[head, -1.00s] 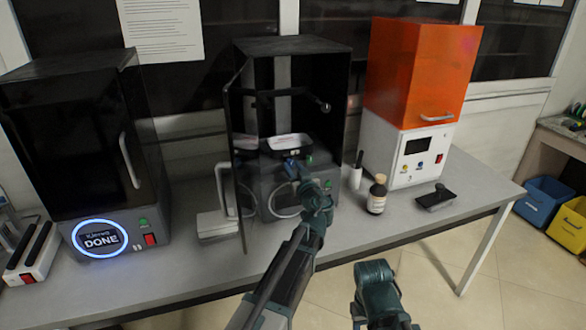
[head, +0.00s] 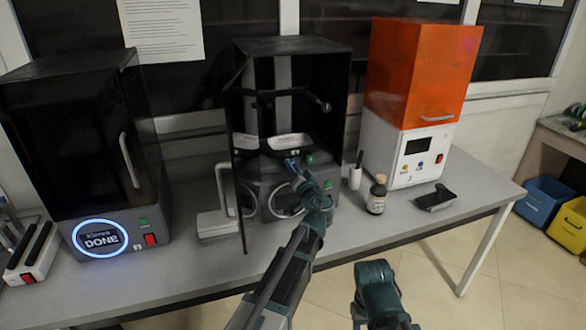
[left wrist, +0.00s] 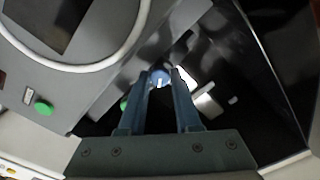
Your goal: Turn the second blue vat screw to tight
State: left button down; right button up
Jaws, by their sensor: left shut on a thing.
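The middle printer (head: 262,195) stands open on the bench, its dark door swung out to the left. A pale vat (head: 290,141) sits inside it. My left gripper (head: 291,164) reaches into its front, at the vat's front edge. In the left wrist view, a round blue screw (left wrist: 159,77) with a pale mark lies between the fingertips of my left gripper (left wrist: 160,76), which is shut on it. The fingers hide part of the screw, and its tightness cannot be told. The other vat screw is not clearly visible. My right arm shows at the bottom, but its gripper does not.
A closed black printer (head: 85,140) with a lit ring stands left. An orange-hooded machine (head: 418,75) stands right. A brown bottle (head: 377,195), a white bottle (head: 355,177) and a black-handled tool (head: 436,198) are right of the open printer. The bench front is mostly clear.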

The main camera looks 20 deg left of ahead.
pick_arm(q)
jog(key=m, duration=0.6)
jog(key=shift+m, duration=0.3)
jog(key=m, duration=1.2)
jog(key=shift+m, duration=0.4)
jog(key=m, duration=0.6)
jog(key=shift+d, duration=0.1)
jog(key=shift+m, duration=0.3)
jog(key=c, duration=0.6)
grip_release()
jog(key=shift+r, duration=0.1)
jog(key=v, duration=1.3)
jog(key=shift+s+d, duration=0.25)
jog(key=shift+s, duration=0.1)
